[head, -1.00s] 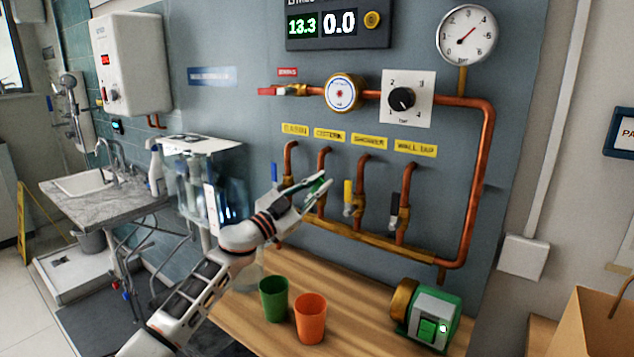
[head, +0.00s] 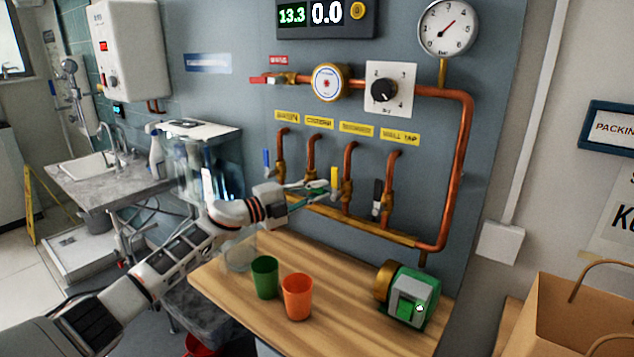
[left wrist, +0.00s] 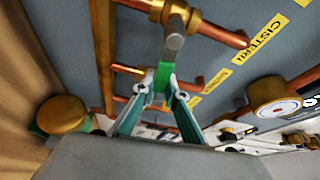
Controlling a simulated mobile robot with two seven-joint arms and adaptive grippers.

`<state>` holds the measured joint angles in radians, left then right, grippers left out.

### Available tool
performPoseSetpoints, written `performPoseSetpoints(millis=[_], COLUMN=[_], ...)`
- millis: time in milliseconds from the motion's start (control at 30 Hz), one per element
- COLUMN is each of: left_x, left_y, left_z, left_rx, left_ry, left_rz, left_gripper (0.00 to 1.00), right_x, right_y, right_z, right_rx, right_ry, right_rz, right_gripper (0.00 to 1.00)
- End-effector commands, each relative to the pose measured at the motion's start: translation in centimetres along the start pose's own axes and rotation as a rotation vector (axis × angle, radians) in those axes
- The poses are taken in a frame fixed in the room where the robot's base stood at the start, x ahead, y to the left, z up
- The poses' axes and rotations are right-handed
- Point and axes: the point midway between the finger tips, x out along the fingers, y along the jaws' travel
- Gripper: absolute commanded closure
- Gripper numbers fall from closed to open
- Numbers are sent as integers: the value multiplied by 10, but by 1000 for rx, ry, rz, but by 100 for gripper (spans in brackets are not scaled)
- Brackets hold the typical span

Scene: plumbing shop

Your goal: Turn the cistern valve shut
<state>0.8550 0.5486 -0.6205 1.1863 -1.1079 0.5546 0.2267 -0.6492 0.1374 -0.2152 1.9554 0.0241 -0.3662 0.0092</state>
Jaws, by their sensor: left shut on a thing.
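The cistern valve (left wrist: 178,18) is brass on a copper pipe, with a grey lever (left wrist: 172,50) that has a green grip (left wrist: 164,76). The yellow cistern label shows above its pipe in the head view (head: 319,122) and at the upper right in the left wrist view (left wrist: 262,38). My left gripper (left wrist: 165,88) is shut on the lever's green grip. In the wrist view the lever appears to lie across the pipe. In the head view my left gripper (head: 312,190) hides most of this valve. My right gripper is not in view.
Neighbouring valves have blue (head: 266,159), yellow (head: 334,178) and black (head: 377,192) levers. Below, a green cup (head: 265,278), an orange cup (head: 297,297) and a green-grey pump (head: 410,297) stand on the wooden bench (head: 345,285). A pressure gauge (head: 447,27) hangs above.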

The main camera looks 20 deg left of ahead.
Motion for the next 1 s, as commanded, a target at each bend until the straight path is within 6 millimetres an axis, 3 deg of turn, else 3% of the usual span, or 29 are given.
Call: performPoseSetpoints(millis=[367, 833, 867, 900, 1000], left_x=[-1, -1, -1, -1, -1], left_y=[9, 12, 12, 12, 12], left_z=[1, 2, 2, 2, 1], left_rx=[117, 131, 131, 131, 129], left_ry=[-1, -2, -2, -2, -2], left_rz=[50, 56, 57, 57, 55], left_gripper=[100, 100, 83, 72, 70], right_x=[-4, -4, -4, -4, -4], right_y=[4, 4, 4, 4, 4], right_z=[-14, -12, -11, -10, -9], right_rx=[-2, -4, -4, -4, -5], right_ry=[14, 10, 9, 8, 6], right_rz=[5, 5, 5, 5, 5], right_gripper=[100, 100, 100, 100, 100])
